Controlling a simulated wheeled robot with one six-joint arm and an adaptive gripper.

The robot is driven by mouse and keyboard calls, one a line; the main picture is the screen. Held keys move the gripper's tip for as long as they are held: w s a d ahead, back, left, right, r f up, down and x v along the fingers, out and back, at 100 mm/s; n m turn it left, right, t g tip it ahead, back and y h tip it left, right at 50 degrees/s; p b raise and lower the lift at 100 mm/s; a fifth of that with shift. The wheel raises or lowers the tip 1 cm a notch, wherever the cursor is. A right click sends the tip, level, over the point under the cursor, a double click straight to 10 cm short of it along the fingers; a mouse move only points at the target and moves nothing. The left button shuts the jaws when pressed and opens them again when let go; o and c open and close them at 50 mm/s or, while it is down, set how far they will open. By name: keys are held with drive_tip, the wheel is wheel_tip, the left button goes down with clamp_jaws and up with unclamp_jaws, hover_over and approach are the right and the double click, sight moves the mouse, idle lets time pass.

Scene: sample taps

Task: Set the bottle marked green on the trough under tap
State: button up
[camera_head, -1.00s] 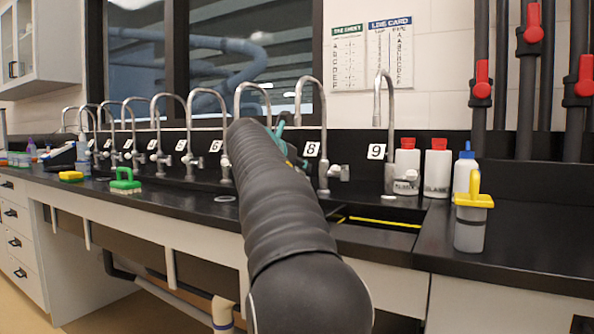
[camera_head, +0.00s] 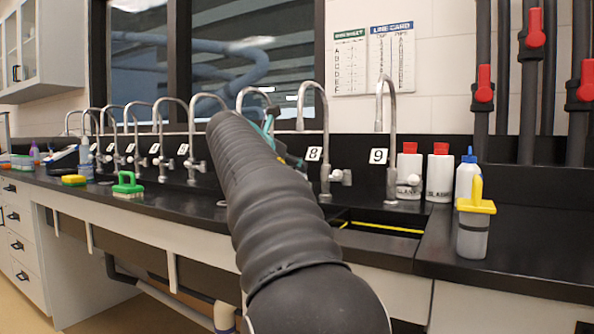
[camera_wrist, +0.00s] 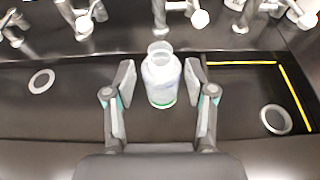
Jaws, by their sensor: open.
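A pale translucent bottle (camera_wrist: 162,82) with a green band near its base stands upright on the dark trough surface (camera_wrist: 85,112) in the wrist view. A tap (camera_wrist: 165,12) is directly behind it; its number does not show there. My gripper (camera_wrist: 160,68) is open, with one finger on each side of the bottle and small gaps visible. In the head view my arm hides the bottle, and only a teal part of my gripper shows near the taps by the 8 label (camera_head: 314,153).
A yellow-edged recess (camera_wrist: 245,64) lies to the bottle's right, with round drains (camera_wrist: 276,119) (camera_wrist: 41,81) on both sides. In the head view, red-capped bottles (camera_head: 410,170) and a grey container with a yellow top (camera_head: 473,232) stand right of the 9 tap (camera_head: 389,140).

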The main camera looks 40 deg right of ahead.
drive_tip(key=v, duration=0.6)
drive_tip(key=shift+a, duration=0.1)
